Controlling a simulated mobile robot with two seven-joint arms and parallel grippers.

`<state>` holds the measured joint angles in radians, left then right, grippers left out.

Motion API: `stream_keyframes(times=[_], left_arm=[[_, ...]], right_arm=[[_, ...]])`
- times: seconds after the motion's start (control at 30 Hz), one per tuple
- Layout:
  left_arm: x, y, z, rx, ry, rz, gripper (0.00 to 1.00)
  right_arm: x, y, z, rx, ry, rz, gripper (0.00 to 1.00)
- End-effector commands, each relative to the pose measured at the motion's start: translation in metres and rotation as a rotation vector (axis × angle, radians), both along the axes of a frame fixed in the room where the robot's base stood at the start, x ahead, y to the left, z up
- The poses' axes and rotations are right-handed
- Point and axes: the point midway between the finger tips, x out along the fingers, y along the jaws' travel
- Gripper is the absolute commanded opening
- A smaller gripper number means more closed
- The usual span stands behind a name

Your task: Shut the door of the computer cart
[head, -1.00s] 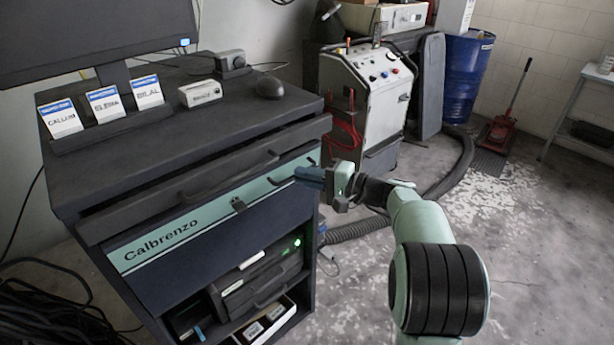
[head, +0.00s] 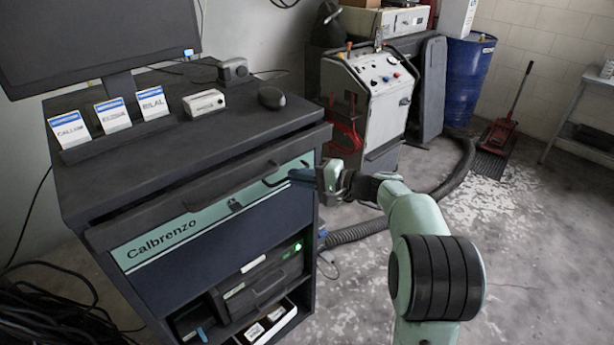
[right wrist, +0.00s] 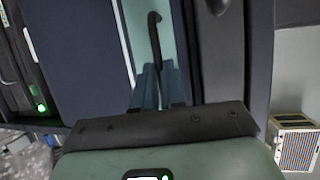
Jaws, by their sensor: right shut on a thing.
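The dark computer cart (head: 190,135) stands at the left in the head view. Its front has a teal band (head: 160,245) lettered "Calbrenzo" above a navy panel (head: 225,252), with a lock in the band. A black bar handle (head: 274,181) is at the band's right end; it also shows upright in the right wrist view (right wrist: 154,32). My right gripper (head: 298,176) is at this handle, with its blue fingers (right wrist: 158,86) shut on its near end. The handle's gripped end is hidden between the fingers. My left gripper is out of view.
A dark drawer front (head: 200,195) juts out above the band. The open bay below holds a black device (head: 262,280) with a green light and a white tray (head: 275,325). A grey machine (head: 370,95) stands behind; a hose (head: 370,230) crosses the floor.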

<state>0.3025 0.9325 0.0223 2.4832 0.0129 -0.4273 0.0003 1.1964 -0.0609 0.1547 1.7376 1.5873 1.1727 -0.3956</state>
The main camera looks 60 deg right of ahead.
Motion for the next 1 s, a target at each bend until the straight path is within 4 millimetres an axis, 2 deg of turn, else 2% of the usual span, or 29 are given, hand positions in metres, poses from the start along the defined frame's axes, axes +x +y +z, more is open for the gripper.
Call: stream_keyframes(times=[0.33,0.37,0.4,0.43,0.77,0.87,1.0], left_arm=[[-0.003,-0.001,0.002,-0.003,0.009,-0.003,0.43],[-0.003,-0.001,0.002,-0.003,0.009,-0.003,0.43],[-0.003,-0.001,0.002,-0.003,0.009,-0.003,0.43],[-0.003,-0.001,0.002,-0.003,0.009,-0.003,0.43],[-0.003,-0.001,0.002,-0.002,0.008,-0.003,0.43],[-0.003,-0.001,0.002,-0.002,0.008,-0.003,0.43],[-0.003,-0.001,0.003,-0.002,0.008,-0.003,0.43]], right_arm=[[0.005,-0.001,0.002,-0.001,0.006,-0.005,0.00],[0.005,-0.001,0.002,0.000,0.006,-0.005,0.20],[0.005,-0.001,0.002,0.000,0.006,-0.005,0.33],[0.005,-0.001,0.002,0.000,0.006,-0.004,0.36],[0.001,-0.002,0.001,0.000,0.009,-0.004,0.36],[-0.009,-0.003,0.003,0.000,0.010,-0.004,0.36],[-0.035,-0.007,0.009,-0.001,0.011,-0.007,0.36]])
